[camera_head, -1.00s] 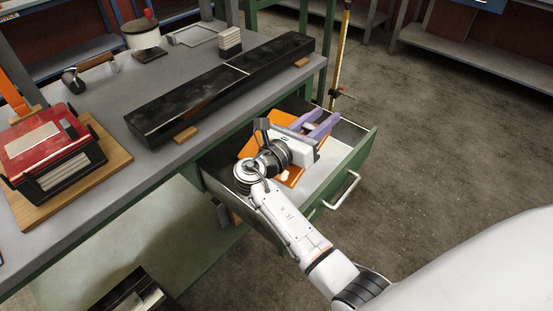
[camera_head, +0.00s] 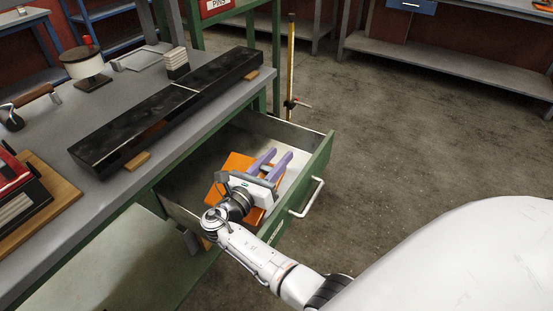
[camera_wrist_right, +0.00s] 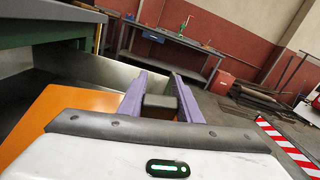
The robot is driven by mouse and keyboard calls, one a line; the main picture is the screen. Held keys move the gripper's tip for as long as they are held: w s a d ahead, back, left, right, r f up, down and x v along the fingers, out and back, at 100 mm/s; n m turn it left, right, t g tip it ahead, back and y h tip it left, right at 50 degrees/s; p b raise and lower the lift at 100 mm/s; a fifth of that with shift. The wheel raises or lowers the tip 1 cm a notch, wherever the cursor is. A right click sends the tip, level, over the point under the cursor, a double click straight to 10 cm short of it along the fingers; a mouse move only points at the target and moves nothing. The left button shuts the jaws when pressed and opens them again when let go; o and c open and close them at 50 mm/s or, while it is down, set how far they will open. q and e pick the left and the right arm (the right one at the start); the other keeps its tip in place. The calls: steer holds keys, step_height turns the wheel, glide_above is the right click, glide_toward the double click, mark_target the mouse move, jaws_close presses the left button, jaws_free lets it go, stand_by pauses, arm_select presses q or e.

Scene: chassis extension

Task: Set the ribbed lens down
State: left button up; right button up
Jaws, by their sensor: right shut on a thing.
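My right gripper (camera_head: 280,154), with two purple fingers, is over the open drawer (camera_head: 320,165). In the right wrist view the fingers (camera_wrist_right: 159,88) are shut on a small dark block (camera_wrist_right: 160,106). I take this for the ribbed lens; its ribs do not show. An orange thing (camera_head: 238,162) lies in the drawer, partly under my right gripper and wrist, and also shows in the right wrist view (camera_wrist_right: 50,120). My left gripper is not in view.
The grey workbench (camera_head: 75,215) stands left of the drawer. A long black bar (camera_head: 130,125) lies on it. A red device (camera_head: 12,180) sits on a wooden board (camera_head: 55,200) at the left edge. The floor (camera_head: 420,130) right of the drawer is clear.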

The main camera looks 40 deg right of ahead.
mark_target(265, 172)
steer(key=shift+f+b, duration=0.45)
steer(key=shift+f, duration=0.15)
steer(key=o, duration=1.2)
steer(key=shift+r+p, duration=0.8)
steer(key=shift+r, duration=0.15)
steer(key=v, duration=0.5)
steer(key=b+v, duration=0.1)
steer(key=v, duration=0.1)
steer(key=shift+s+a+f, duration=0.15)
steer(key=shift+a+f, duration=0.1)
steer(key=shift+f, duration=0.05)
